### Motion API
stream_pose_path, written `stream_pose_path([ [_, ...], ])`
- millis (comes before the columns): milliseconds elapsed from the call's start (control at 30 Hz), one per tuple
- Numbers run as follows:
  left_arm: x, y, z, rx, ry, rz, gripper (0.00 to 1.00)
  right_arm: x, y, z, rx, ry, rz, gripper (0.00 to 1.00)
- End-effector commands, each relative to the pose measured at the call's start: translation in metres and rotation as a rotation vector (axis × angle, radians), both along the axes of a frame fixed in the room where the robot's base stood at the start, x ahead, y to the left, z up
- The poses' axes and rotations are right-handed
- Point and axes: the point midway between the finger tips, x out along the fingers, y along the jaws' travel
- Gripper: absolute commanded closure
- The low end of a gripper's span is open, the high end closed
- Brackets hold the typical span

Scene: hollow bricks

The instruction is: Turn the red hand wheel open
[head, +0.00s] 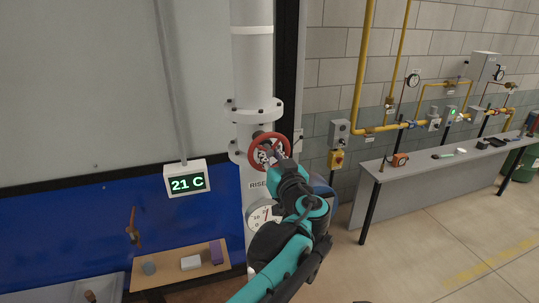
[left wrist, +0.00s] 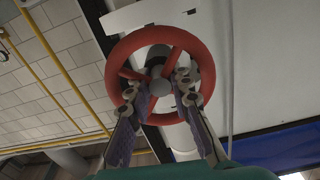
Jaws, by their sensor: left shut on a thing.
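The red hand wheel (head: 268,135) is mounted on the white vertical pipe (head: 252,70), just below a bolted flange. My left gripper (head: 272,159) reaches up to the wheel from below and covers part of its face. In the left wrist view the red wheel (left wrist: 112,75) fills the upper middle, with its spokes and grey hub facing the camera. The fingers of the left gripper (left wrist: 163,86) reach into the wheel on either side of the hub and are shut on it. Which spoke or rim part they press is hard to tell. My right gripper is not in view.
A round gauge (head: 260,217) sits on the pipe below the wheel, partly behind my arm. A display reading 21 C (head: 186,180) hangs left. A wooden shelf (head: 170,277) holds small blocks. A grey bench (head: 430,171) stands right, with open floor before it.

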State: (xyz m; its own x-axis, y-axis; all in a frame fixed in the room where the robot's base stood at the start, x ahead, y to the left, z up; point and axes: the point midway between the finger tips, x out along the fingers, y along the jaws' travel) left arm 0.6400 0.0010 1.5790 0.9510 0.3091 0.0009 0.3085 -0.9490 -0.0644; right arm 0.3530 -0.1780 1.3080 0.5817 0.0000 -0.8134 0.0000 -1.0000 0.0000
Motion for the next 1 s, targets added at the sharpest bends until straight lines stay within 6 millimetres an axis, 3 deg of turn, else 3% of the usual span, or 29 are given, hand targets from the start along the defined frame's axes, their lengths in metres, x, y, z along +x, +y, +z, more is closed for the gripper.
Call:
stream_pose_path([
  [400, -0.0005, -0.0003, -0.0026, -0.169, -0.050, 0.000, 1.00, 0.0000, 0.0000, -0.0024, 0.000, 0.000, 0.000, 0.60],
  [933, -0.0005, -0.0003, -0.0025, -0.186, -0.055, 0.000, 1.00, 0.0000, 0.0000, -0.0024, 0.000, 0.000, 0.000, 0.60],
  [967, -0.0005, -0.0003, -0.0024, -0.186, -0.055, 0.000, 0.72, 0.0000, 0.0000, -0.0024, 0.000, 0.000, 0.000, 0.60],
  [1000, -0.0004, -0.0003, -0.0023, -0.186, -0.056, 0.000, 0.71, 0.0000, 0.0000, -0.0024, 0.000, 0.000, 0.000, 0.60],
])
